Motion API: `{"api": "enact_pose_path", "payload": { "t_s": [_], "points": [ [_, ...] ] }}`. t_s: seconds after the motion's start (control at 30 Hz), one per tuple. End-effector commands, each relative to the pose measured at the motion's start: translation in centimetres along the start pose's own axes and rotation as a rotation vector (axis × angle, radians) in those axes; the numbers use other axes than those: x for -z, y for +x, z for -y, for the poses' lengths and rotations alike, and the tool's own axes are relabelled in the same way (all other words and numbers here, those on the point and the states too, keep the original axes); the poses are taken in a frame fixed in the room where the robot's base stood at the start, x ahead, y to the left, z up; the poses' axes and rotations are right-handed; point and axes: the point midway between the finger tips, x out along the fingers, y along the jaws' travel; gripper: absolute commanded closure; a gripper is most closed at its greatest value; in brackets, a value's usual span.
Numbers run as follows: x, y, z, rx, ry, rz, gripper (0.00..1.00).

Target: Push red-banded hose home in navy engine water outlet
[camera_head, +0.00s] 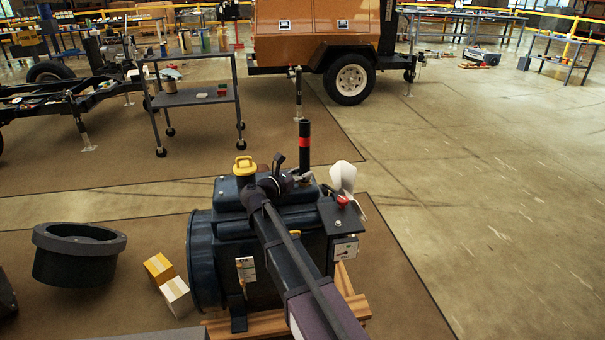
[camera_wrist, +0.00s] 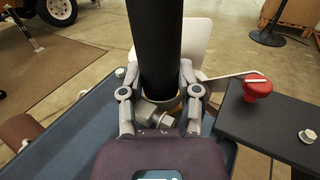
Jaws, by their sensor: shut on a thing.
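The navy engine (camera_head: 222,196) stands on a wooden pallet, and its blue top also shows in the wrist view (camera_wrist: 75,125). The black hose (camera_head: 305,128) stands upright over the engine top, with a red band (camera_head: 304,142) partway up. In the wrist view the hose (camera_wrist: 160,45) rises between the fingers of my gripper (camera_wrist: 160,85), which is shut on it near its lower end. A brassy rim with a metal bolt (camera_wrist: 162,119) shows just below the hose. I cannot tell how deep the hose sits in the outlet.
A red knob (camera_wrist: 257,87) on a dark plate is right of the hose. A yellow cap (camera_head: 244,165) is left of my arm. Boxes (camera_head: 159,268) and a dark round tub (camera_head: 79,255) lie left of the engine.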

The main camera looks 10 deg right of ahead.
Motion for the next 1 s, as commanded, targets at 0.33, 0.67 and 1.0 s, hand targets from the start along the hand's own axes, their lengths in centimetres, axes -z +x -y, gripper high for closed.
{"api": "enact_pose_path", "payload": {
  "t_s": [0.33,0.67,1.0],
  "points": [
    [-0.5,0.0,0.0,0.0,0.0,-0.001,1.0],
    [-1.5,0.0,0.0,0.0,0.0,-0.001,1.0],
    [-2.0,0.0,0.0,0.0,0.0,-0.001,1.0]
  ]
}}
